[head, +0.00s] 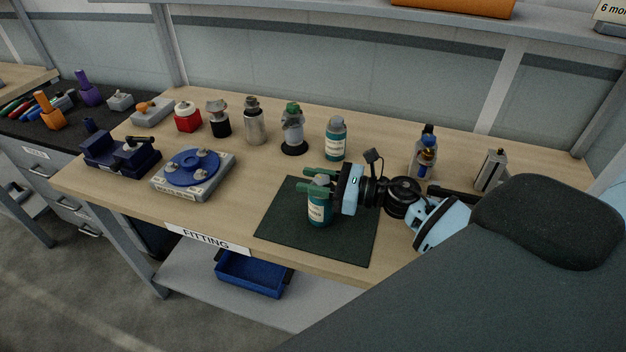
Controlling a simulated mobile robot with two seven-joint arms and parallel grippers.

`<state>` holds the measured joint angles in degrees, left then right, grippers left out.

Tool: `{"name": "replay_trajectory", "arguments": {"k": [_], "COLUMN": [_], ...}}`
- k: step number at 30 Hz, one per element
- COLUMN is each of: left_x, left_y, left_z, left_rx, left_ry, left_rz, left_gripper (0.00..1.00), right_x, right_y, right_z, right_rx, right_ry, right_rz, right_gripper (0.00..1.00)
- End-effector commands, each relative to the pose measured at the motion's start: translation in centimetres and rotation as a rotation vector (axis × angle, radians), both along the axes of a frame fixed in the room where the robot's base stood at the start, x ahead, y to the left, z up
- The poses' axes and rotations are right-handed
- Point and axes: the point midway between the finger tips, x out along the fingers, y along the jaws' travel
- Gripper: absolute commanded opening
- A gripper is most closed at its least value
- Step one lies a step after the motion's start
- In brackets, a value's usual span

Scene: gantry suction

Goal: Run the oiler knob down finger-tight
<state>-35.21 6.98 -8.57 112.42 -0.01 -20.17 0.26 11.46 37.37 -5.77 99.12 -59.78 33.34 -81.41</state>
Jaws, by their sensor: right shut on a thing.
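A teal bottle (319,214) with a pale label and a grey knob (321,180) on top stands upright on the dark green mat. My right gripper (320,181) reaches in from the right, with its two green fingers around the knob. It is shut on the knob, which the fingers partly hide. I cannot see the thread or any gap under the knob. My left gripper is not in view.
A similar teal bottle (336,140) stands behind the mat, beside a green-topped grey bottle (293,130). A metal canister (255,121), a red block (187,117) and a blue turntable (190,170) are further left. The mat's left part (283,222) is clear.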

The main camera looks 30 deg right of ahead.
Motion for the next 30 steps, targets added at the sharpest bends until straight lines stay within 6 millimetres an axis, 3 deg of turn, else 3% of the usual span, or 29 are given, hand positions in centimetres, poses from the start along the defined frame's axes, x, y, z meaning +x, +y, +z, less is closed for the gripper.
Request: {"name": "replay_trajectory", "arguments": {"k": [11, 30], "left_x": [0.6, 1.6], "left_y": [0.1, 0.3], "left_z": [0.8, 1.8], "left_rx": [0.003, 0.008], "left_ry": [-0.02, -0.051], "left_rz": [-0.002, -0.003], "left_gripper": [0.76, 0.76], "right_x": [0.0, 0.4], "right_y": [0.0, -0.7], "right_z": [0.2, 0.2], "right_rx": [0.0, -0.002], "right_ry": [-0.001, -0.002], "right_rz": [-0.073, -0.433], "right_gripper": [0.13, 0.13]}}
